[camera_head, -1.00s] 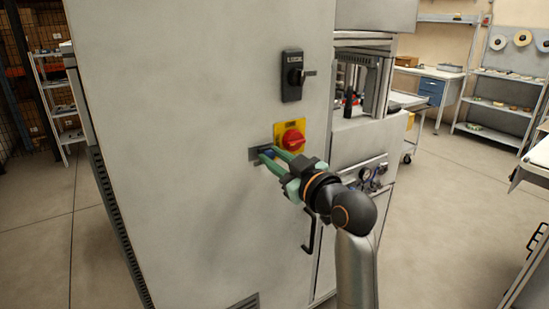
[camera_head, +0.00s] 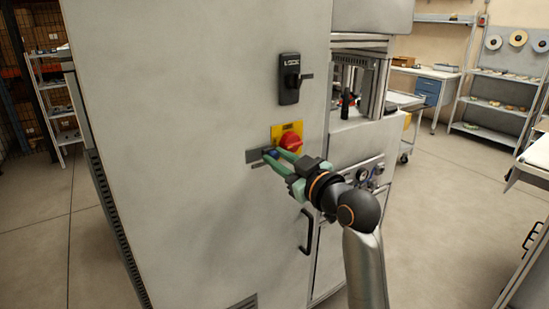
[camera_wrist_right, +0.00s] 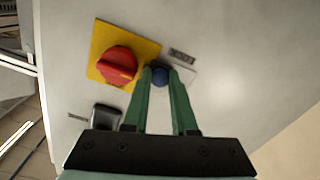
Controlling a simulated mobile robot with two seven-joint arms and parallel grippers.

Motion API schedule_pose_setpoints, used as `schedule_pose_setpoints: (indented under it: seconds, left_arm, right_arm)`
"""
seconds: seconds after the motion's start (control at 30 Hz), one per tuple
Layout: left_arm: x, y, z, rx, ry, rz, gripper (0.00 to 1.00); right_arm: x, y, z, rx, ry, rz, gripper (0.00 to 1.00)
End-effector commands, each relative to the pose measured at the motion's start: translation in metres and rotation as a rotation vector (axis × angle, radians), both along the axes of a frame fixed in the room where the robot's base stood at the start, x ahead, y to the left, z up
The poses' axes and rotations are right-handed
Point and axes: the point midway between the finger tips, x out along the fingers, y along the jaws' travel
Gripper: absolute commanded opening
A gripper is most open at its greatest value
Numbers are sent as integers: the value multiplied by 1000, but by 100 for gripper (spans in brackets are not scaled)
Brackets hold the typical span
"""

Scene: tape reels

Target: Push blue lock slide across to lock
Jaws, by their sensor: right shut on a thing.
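The blue lock slide (camera_wrist_right: 160,76) is a small round blue knob on the grey cabinet door. It also shows in the head view (camera_head: 271,153), partly hidden by the fingers, at the right end of a dark grey slot plate (camera_head: 253,156). My right gripper (camera_head: 269,155) has its green fingers shut on the blue knob. In the right wrist view the fingertips (camera_wrist_right: 160,72) sit on either side of it. My left gripper is in neither view.
A red rotary switch (camera_head: 291,142) on a yellow plate (camera_wrist_right: 97,70) is right beside the fingers. Above it is a black lock handle (camera_head: 290,79). A black door handle (camera_head: 307,232) is below. Shelves (camera_head: 500,105) stand far right.

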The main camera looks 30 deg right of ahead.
Motion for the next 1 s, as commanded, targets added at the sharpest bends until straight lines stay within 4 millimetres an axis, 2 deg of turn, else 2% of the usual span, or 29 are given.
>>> schedule_pose_setpoints:
  seconds: [0.2,0.23,0.47,1.0]
  left_arm:
    - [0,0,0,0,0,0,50]
    - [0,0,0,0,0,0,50]
    - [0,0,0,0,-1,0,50]
    - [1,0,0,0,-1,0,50]
  right_arm:
    - [0,-4,1,-2,-4,-12,0]
    - [0,-4,1,-2,-4,-12,29]
    - [0,-4,1,-2,-4,-11,54]
    - [0,-5,2,-3,-6,-15,56]
